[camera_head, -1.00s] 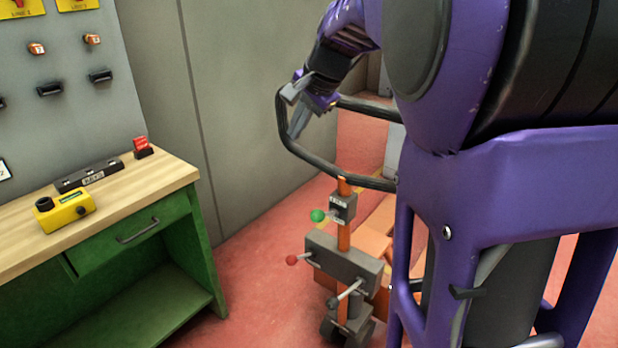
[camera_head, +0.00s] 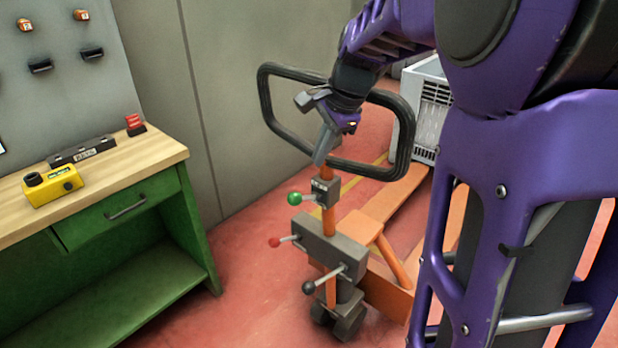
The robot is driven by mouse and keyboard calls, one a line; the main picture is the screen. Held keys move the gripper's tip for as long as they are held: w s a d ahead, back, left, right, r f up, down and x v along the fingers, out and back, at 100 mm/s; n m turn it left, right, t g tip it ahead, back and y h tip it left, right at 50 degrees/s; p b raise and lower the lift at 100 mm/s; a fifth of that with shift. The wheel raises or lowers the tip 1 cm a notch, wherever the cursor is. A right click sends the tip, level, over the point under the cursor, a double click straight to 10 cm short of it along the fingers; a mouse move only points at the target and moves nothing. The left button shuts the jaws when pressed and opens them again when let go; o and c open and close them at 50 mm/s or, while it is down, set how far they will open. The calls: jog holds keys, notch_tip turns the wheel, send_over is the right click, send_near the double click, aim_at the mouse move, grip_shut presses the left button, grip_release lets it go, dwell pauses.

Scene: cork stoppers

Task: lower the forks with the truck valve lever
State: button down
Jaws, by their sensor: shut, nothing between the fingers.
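The orange pallet truck stands on the red floor with its black loop handle (camera_head: 385,172) at the top of an orange post (camera_head: 329,222). A small grey block on the post carries a lever with a green knob (camera_head: 294,198). A larger grey block (camera_head: 328,243) below carries a lever with a red knob (camera_head: 274,242) and one with a black knob (camera_head: 308,287). No label tells me which is the valve lever. My gripper (camera_head: 320,158) is shut and empty, pointing down in front of the handle loop, above the green knob. An orange fork (camera_head: 397,207) extends behind the post.
A green workbench (camera_head: 130,205) with a wooden top stands at the left, holding a yellow box (camera_head: 53,187), a dark bar (camera_head: 81,151) and a red switch (camera_head: 134,124). Red floor is clear between bench and truck.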

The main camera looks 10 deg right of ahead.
dwell(0.3)
jog(key=b, duration=0.2)
send_near(302, 198)
jog(key=x, duration=0.5)
jog(key=shift+a, duration=0.15)
dwell(0.3)
